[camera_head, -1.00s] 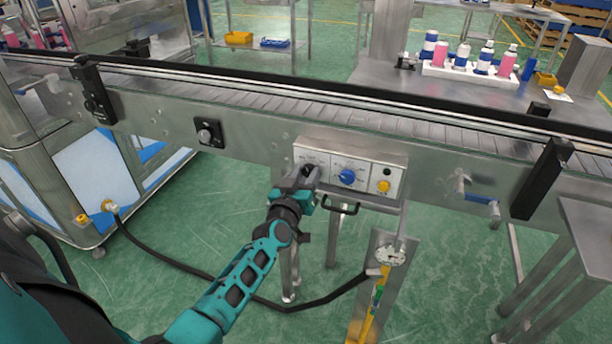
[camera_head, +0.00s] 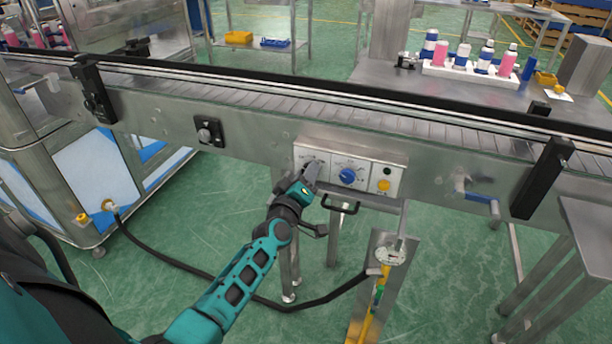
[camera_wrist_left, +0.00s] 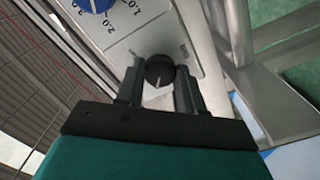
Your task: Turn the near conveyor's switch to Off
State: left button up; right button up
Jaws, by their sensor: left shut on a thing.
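The near conveyor's control box (camera_head: 322,158) hangs on the conveyor's front side and carries a row of controls. The black switch knob (camera_wrist_left: 160,71) at the box's left end shows between my left gripper's fingers in the left wrist view, with a pale pointer line on its face. My left gripper (camera_wrist_left: 160,88) is shut on this knob. In the head view my left gripper (camera_head: 312,172) covers most of the knob. The text around the knob is too small to read surely. My right gripper is not in view.
A blue dial (camera_head: 347,176) and a yellow button (camera_head: 384,185) sit right of the switch. A black handle (camera_head: 341,206) is just below the box. A black hose (camera_head: 190,270) crosses the floor. Bottles stand in a white tray (camera_head: 455,75) behind the conveyor.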

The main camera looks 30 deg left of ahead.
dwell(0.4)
pick_arm(q)
jog(key=o, duration=1)
jog(key=shift+o, duration=0.2)
jog(key=shift+s, duration=0.1)
jog(key=p+v, duration=0.1)
jog(key=v, duration=1.1)
jog(key=shift+s, duration=0.4)
jog(key=shift+d+f, duration=0.1)
jog(key=shift+d, duration=0.05)
jog(key=s+d+f+m+g+h, duration=0.6)
jog(key=s+d+f+m, duration=0.4)
jog(key=s+d+m, duration=0.2)
jog(key=d+m, duration=0.2)
jog(key=m, duration=0.1)
jog(key=shift+s+f+g+h, duration=0.3)
jog(key=shift+f, duration=0.1)
